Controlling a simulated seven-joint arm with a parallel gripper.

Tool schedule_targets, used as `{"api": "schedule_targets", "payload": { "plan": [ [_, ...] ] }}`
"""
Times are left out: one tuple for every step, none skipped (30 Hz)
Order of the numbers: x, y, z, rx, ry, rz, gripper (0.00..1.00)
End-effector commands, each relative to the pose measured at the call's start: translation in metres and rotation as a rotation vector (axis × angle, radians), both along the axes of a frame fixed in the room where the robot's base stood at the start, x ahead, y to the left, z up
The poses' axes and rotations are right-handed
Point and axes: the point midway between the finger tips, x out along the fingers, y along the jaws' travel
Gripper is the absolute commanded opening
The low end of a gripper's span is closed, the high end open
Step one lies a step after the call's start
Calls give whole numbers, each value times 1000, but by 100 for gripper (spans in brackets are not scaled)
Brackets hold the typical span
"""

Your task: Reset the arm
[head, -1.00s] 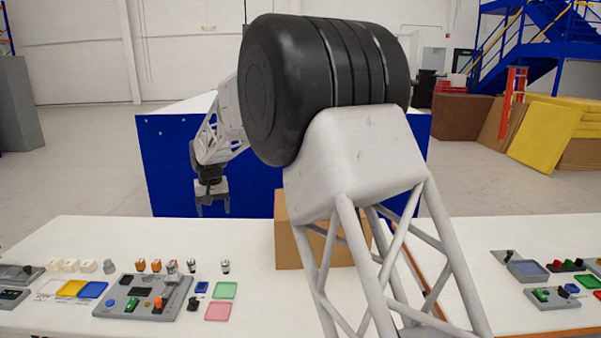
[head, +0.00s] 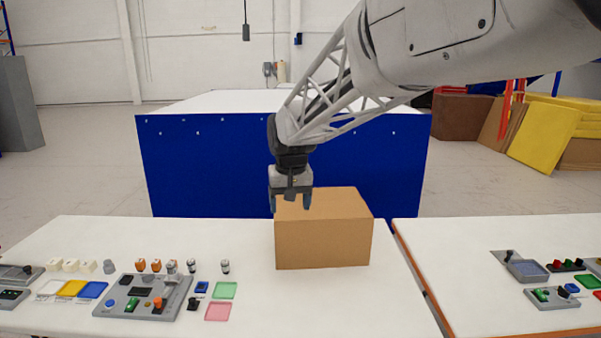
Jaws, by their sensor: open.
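My gripper (head: 291,200) hangs pointing down in the head view, in front of the blue-sided bench and at the upper left of the cardboard box in the picture. Its two fingers are apart with nothing between them. My arm reaches in from the upper right, with its lattice link sloping down to the wrist.
A brown cardboard box (head: 322,240) stands on the white table (head: 250,310). A grey panel (head: 145,297) with small parts, coloured pads and several small pieces lies at the left. A second table (head: 460,300) at right holds more panels. The table's front middle is clear.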

Motion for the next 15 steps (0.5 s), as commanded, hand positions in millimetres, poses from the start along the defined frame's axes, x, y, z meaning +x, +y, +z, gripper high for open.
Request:
{"api": "schedule_targets", "payload": {
  "plan": [
    [-12,-12,3,1,-5,-8,74],
    [-18,-18,5,1,-7,-13,74],
    [-27,-26,6,1,-9,-18,74],
    [-33,-32,7,2,-12,-23,74],
    [-40,-38,8,2,-14,-27,74],
    [-49,-45,9,3,-17,-33,74],
    [-55,-51,9,3,-19,-37,74],
    [-62,-56,9,3,-20,-42,74],
    [-71,-64,10,3,-23,-47,74],
    [-78,-69,10,3,-24,-52,74],
    [-85,-74,11,3,-27,-56,74],
    [-94,-81,10,3,-28,-62,74],
    [-101,-86,10,3,-31,-66,74],
    [-108,-91,10,3,-33,-71,74],
    [-118,-97,10,3,-34,-76,74]
  ]
}}
